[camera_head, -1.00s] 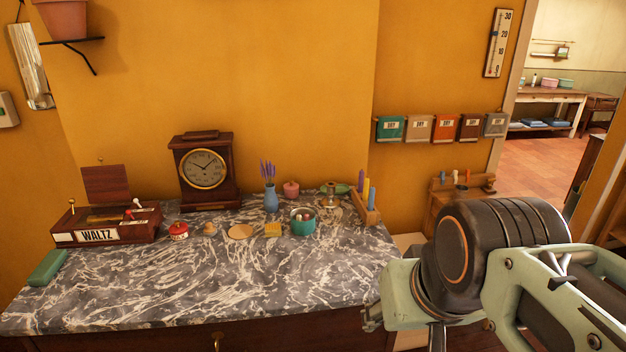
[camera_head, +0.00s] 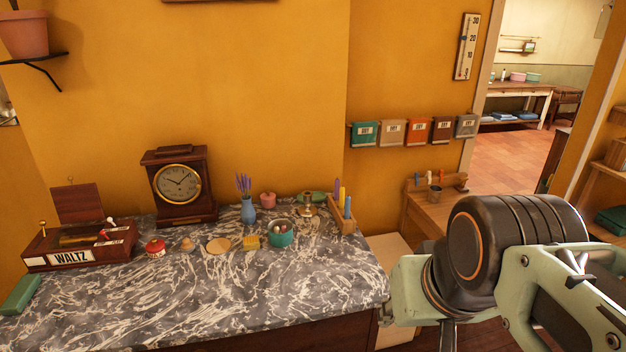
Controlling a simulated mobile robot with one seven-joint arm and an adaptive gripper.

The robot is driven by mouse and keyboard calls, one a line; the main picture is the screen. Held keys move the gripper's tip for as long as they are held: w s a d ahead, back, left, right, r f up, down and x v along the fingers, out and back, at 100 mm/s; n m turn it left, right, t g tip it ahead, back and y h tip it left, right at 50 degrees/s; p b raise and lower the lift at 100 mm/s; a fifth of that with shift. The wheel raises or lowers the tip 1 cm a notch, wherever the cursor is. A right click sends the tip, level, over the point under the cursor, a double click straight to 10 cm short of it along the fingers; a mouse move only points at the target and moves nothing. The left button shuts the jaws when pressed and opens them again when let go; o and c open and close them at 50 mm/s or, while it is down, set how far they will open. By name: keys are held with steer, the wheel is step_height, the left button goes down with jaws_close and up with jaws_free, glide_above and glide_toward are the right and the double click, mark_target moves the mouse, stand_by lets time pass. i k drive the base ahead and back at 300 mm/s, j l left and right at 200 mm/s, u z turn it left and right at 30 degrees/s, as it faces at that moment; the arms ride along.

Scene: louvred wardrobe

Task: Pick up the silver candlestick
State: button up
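A small metal candlestick (camera_head: 308,206) with a wide round base stands upright near the back right of the marble-topped dresser (camera_head: 200,310). It looks brassy grey in this light. It stands between the teal pot (camera_head: 280,233) and a wooden rack holding coloured candles (camera_head: 343,218). Nothing is touching it from my side. My arm fills the lower right of the view, well to the right of the candlestick and nearer to the camera. My gripper's fingers do not show.
A blue vase with lavender (camera_head: 248,210), a pink pot (camera_head: 267,199) and a green dish (camera_head: 318,196) stand close to the candlestick. A clock (camera_head: 179,185) and a WALTZ music box (camera_head: 80,245) are farther left. The dresser's front is bare.

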mark_target(307, 210)
steer(key=i+l+z, duration=0.1)
steer(key=l+z, duration=0.4)
steer(key=i+l+z, duration=0.15)
steer(key=z, duration=0.3)
steer(key=i+l+z, duration=0.25)
steer(key=z, duration=0.25)
steer(key=i+l+u, duration=0.45)
steer(key=i, duration=0.25)
steer(key=i+u, duration=0.1)
steer(key=u, duration=0.3)
steer(key=i+u, duration=0.1)
steer(key=u, duration=0.35)
steer(key=i+u, duration=0.1)
steer(key=u, duration=0.75)
steer(key=i+l+u, duration=0.15)
steer(key=u, duration=0.25)
steer(key=l+u, duration=0.1)
steer(key=u, duration=0.3)
steer(key=i+u, duration=0.1)
steer(key=u, duration=0.3)
steer(key=i+l+u, duration=0.1)
steer(key=u, duration=0.25)
steer(key=i+l+u, duration=0.1)
steer(key=u, duration=0.3)
steer(key=l+u, duration=0.35)
steer(key=i+z, duration=0.1)
steer(key=i, duration=0.05)
